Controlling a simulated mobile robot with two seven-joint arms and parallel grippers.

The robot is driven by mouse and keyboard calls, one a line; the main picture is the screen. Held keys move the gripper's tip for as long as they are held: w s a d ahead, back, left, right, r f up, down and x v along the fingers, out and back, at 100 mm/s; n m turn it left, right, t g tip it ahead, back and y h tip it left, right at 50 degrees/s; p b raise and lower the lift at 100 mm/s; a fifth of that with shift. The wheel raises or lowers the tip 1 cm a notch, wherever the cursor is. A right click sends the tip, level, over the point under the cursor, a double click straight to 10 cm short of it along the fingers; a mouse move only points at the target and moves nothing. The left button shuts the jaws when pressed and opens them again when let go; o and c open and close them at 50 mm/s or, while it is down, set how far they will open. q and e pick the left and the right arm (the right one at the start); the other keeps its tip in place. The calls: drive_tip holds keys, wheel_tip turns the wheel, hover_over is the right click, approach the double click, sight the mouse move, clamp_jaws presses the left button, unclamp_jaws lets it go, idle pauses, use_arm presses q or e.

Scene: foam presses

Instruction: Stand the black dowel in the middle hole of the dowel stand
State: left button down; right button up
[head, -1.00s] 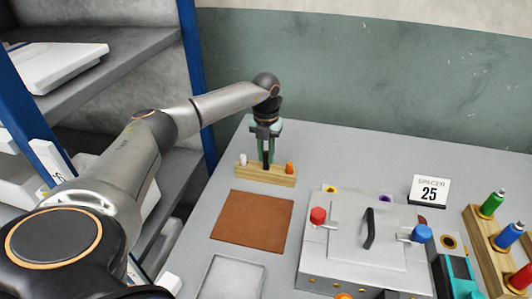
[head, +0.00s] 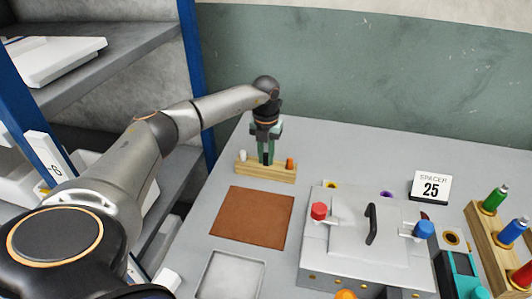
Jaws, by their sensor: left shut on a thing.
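The dowel stand (head: 266,173) is a light wooden block at the back left of the table. A white dowel (head: 243,156) stands at its left end and an orange dowel (head: 290,163) at its right end. The black dowel (head: 266,158) is upright between them, at the middle of the stand. My left gripper (head: 266,155) points down over the middle of the stand and is shut on the black dowel. The fingers hide much of the dowel, and I cannot tell how deep its lower end sits in the hole. My right gripper is not in view.
A brown mat (head: 252,217) and a grey tray (head: 230,278) lie in front of the stand. A grey press box (head: 365,245) with red and blue knobs stands to the right. A "SPACER 25" sign (head: 430,187) and a wooden rack of coloured bottles (head: 490,240) are farther right.

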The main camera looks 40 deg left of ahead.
sight(267, 154)
use_arm(q)
drive_tip(key=c, duration=0.7)
unclamp_jaws()
drive_tip(key=shift+f, duration=0.1)
drive_tip(key=shift+s, duration=0.1)
wheel_tip(267, 154, up, 13)
drive_tip(key=shift+d+f+b, duration=0.1)
drive_tip(key=shift+b, duration=0.3)
drive_tip(key=shift+f, duration=0.1)
